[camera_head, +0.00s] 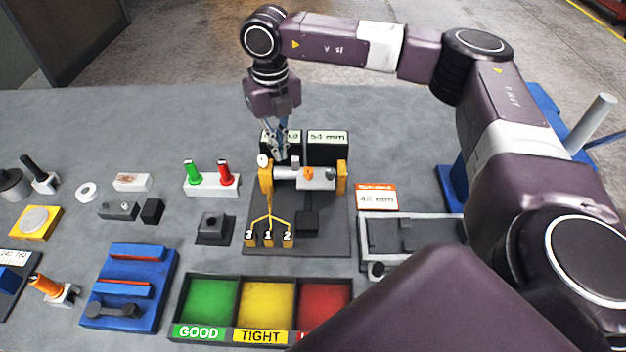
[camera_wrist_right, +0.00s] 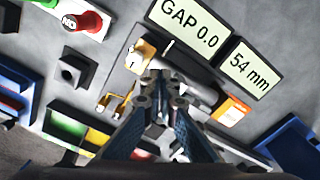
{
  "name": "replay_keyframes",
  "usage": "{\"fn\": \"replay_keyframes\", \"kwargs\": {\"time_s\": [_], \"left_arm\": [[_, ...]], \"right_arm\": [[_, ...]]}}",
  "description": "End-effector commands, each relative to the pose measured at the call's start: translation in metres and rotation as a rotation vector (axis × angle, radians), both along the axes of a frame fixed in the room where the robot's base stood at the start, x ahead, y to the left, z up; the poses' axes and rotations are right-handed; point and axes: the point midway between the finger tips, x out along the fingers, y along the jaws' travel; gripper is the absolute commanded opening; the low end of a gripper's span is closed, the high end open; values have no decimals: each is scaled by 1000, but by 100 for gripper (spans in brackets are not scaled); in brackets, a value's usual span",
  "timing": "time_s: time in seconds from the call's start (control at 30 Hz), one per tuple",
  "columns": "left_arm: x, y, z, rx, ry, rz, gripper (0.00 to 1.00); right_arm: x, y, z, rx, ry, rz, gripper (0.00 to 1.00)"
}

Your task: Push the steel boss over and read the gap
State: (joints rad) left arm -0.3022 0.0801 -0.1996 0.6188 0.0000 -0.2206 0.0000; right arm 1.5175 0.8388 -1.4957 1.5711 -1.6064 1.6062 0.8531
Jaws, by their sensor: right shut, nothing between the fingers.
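A measuring stand (camera_head: 330,235) with two yellow posts is at the middle of the table. A steel cylinder (camera_head: 287,173), which looks like the boss, lies level between the posts; an orange piece (camera_head: 308,173) is to its right. My right gripper (camera_head: 281,156) is shut and empty just above the steel cylinder at its left part; I cannot tell if it touches. In the wrist view the fingers (camera_wrist_right: 160,98) hide part of the stand. A display (camera_wrist_right: 190,22) reads GAP 0.0, and another display (camera_head: 327,140) reads 54 mm. My left gripper is not in view.
A tray (camera_head: 178,310) with green, yellow and red fields stands in front. A white block with green and red knobs (camera_head: 212,187) is left of the stand. A 48 mm card (camera_head: 376,197) and a grey tray (camera_head: 365,245) are right. The back left of the table is clear.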

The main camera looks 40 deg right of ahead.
Motion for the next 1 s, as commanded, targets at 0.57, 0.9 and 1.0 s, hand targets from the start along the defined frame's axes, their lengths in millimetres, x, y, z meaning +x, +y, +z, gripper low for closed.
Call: {"fn": "replay_keyframes", "kwargs": {"time_s": [0.57, 0.9, 1.0], "left_arm": [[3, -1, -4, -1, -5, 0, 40], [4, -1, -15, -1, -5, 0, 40], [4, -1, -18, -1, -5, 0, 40]], "right_arm": [[0, 0, -5, 0, 0, 0, 0], [0, 0, -19, 0, 1, 0, 0], [0, 0, -23, 0, 1, 0, 0]]}}
